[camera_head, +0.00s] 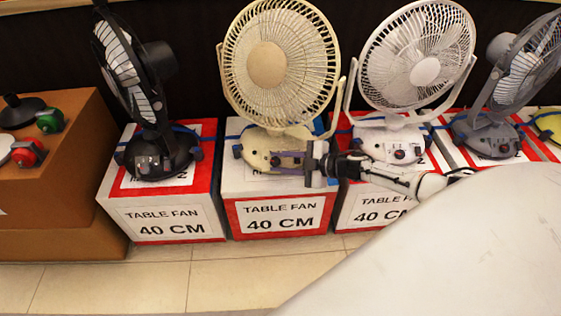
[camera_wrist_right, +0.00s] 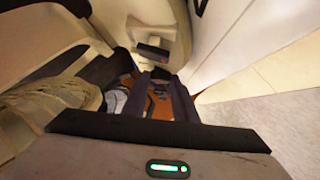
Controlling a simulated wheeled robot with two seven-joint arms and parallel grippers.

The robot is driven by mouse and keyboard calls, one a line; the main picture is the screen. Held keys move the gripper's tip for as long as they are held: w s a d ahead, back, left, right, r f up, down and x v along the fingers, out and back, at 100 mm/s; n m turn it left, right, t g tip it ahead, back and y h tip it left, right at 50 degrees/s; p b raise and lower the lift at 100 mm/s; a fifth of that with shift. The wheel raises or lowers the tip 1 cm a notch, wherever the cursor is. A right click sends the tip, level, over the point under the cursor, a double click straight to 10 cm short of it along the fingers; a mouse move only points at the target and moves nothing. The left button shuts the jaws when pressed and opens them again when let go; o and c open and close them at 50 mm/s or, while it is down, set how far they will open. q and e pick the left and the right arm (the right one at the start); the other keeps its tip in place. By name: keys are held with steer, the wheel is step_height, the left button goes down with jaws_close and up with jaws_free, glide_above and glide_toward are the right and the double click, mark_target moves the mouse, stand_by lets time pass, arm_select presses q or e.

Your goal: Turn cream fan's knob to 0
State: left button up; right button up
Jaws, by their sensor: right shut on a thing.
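The cream fan (camera_head: 262,110) stands on its box, second from the left in the head view, with its base (camera_head: 248,148) toward me. Its knob (camera_head: 275,161) is on the front of the base, partly covered by my fingers. My right gripper (camera_head: 282,162) reaches in from the right, level with the base front, and is shut on the knob. In the right wrist view the cream base (camera_wrist_right: 150,32) lies just beyond the dark fingers (camera_wrist_right: 158,82). The knob's setting cannot be read. My left gripper is not in view.
A black fan (camera_head: 152,150) stands to the left, a white fan (camera_head: 415,60) to the right, and a grey fan (camera_head: 490,135) farther right. Each stands on a table fan box. A brown box (camera_head: 60,190) is at far left. The tiled floor (camera_head: 150,275) in front is clear.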

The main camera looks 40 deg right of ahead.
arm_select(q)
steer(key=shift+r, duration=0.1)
arm_select(e)
steer(key=o, duration=1)
steer(key=shift+o, duration=0.2)
steer(key=shift+s+d+r, duration=0.15)
steer(key=shift+s, duration=0.15)
arm_select(q)
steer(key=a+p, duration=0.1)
steer(key=p, duration=0.1)
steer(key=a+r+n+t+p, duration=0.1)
steer(key=p, duration=0.1)
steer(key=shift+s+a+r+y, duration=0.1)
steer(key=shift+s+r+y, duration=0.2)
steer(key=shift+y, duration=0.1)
arm_select(e)
steer(key=v, duration=0.9)
steer(key=shift+s, duration=0.3)
